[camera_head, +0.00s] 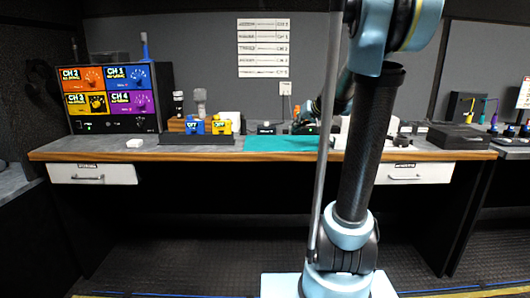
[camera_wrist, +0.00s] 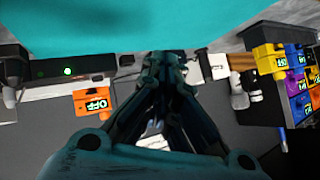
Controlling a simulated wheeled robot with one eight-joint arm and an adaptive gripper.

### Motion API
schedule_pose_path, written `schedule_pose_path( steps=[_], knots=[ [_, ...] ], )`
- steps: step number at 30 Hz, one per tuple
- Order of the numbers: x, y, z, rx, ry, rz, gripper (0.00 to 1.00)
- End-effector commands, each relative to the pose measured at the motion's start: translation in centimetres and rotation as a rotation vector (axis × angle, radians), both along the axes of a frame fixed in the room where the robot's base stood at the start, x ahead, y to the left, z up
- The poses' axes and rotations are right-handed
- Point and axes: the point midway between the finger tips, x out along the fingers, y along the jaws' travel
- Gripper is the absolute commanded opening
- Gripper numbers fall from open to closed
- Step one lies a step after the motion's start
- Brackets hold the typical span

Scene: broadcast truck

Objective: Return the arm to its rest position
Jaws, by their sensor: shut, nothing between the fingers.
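My arm rises in front of the desk in the head view, with a dark tube link and pale blue joints. My gripper is partly hidden behind the arm in the head view, near the teal mat (camera_head: 280,144) on the desk. In the wrist view my gripper (camera_wrist: 168,62) is shut and empty, its dark fingers together. The teal mat (camera_wrist: 100,25) fills the top of that view, apart from any grasped thing.
The wooden-edged desk (camera_head: 230,154) spans the view. A panel with coloured channel blocks (camera_head: 115,97) stands at left. A black case (camera_head: 457,137) lies at right. A white drawer (camera_head: 92,174) is closed.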

Motion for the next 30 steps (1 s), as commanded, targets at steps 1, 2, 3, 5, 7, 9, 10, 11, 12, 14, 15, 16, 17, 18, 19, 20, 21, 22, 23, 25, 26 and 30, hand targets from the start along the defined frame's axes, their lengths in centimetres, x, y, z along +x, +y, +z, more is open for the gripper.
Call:
schedule_pose_path(
  steps=[1, 2, 3, 5, 7, 9, 10, 11, 12, 14, 15, 16, 17, 18, 19, 20, 21, 22, 23, 25, 26, 30],
  knots=[
    [-2.0, 0.4, -0.6, -0.015, 0.025, 0.007, 0.0],
    [-3.1, 0.5, -1.0, -0.027, 0.042, 0.011, 0.0],
    [-4.6, 0.7, -1.6, -0.039, 0.065, 0.016, 0.0],
    [-6.8, 0.9, -2.4, -0.061, 0.098, 0.022, 0.0],
    [-9.4, 1.0, -3.4, -0.086, 0.136, 0.026, 0.0],
    [-11.9, 1.0, -4.6, -0.113, 0.174, 0.028, 0.0],
    [-13.0, 1.0, -5.1, -0.123, 0.192, 0.028, 0.0],
    [-14.1, 1.0, -5.6, -0.135, 0.208, 0.028, 0.0],
    [-15.6, 0.9, -6.3, -0.151, 0.23, 0.029, 0.0],
    [-17.7, 0.8, -7.3, -0.175, 0.262, 0.027, 0.0],
    [-19.1, 0.6, -8.0, -0.191, 0.284, 0.024, 0.0],
    [-20.2, 0.5, -8.6, -0.203, 0.299, 0.023, 0.0],
    [-21.2, 0.3, -9.1, -0.216, 0.317, 0.02, 0.0],
    [-22.6, 0.1, -9.9, -0.234, 0.337, 0.015, 0.0],
    [-23.6, -0.1, -10.5, -0.246, 0.353, 0.013, 0.0],
    [-24.7, -0.3, -11.0, -0.259, 0.369, 0.009, 0.0],
    [-26.0, -0.6, -11.8, -0.277, 0.389, 0.005, 0.0],
    [-27.0, -0.8, -12.4, -0.289, 0.405, 0.0, 0.0],
    [-28.0, -1.0, -13.0, -0.304, 0.421, -0.005, 0.0],
    [-30.2, -1.7, -14.4, -0.335, 0.456, -0.019, 0.0],
    [-31.1, -2.0, -15.0, -0.349, 0.47, -0.024, 0.0],
    [-35.0, -3.3, -17.5, -0.409, 0.531, -0.055, 0.0]
  ],
)
